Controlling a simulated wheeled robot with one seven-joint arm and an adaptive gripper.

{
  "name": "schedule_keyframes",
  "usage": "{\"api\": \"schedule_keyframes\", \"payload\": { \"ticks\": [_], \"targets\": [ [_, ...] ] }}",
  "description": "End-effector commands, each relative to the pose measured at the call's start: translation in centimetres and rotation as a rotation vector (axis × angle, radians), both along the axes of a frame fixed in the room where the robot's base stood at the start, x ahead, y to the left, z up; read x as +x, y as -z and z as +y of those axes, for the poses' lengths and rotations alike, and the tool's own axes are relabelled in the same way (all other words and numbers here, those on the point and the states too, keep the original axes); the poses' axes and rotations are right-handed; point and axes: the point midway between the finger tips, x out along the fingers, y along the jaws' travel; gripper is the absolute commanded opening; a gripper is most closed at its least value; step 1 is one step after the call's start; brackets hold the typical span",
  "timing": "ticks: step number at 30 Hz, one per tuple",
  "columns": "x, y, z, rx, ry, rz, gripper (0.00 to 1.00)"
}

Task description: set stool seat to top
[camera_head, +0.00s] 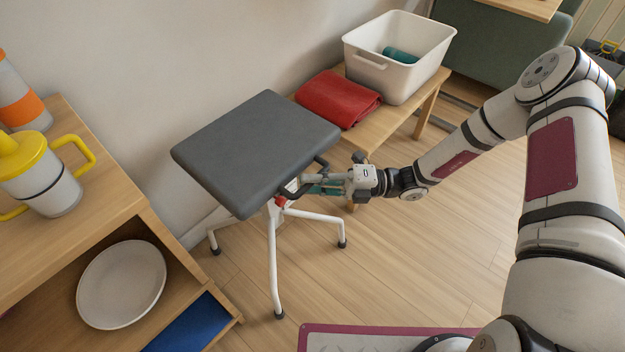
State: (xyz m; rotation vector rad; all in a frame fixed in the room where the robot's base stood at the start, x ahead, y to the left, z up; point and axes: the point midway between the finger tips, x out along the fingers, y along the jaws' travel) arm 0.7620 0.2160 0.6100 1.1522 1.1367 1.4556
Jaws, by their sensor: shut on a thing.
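The stool stands by the wall on white legs (273,262) with dark feet. A small red part (281,201) shows under the seat beside the fingertips. The underside of the seat and most of its column are hidden, and the fingertips are partly hidden too.
A wooden bench (430,92) behind the stool bears a red folded cloth (338,98) and a white bin (388,42) with a teal item.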

Motion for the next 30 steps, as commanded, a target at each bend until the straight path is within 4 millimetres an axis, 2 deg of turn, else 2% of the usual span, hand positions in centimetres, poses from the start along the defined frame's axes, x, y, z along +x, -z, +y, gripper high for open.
{"api": "schedule_keyframes", "payload": {
  "ticks": [5,18,22,30],
  "targets": [
    [0.0,-1.7,0.0,0.004,-0.001,0.001,0.0],
    [0.0,-8.1,0.0,0.005,0.001,0.002,0.0],
    [0.0,-8.8,0.0,0.007,0.001,0.003,0.0],
    [0.1,-8.9,0.0,0.01,0.001,0.002,0.0]
  ]
}}
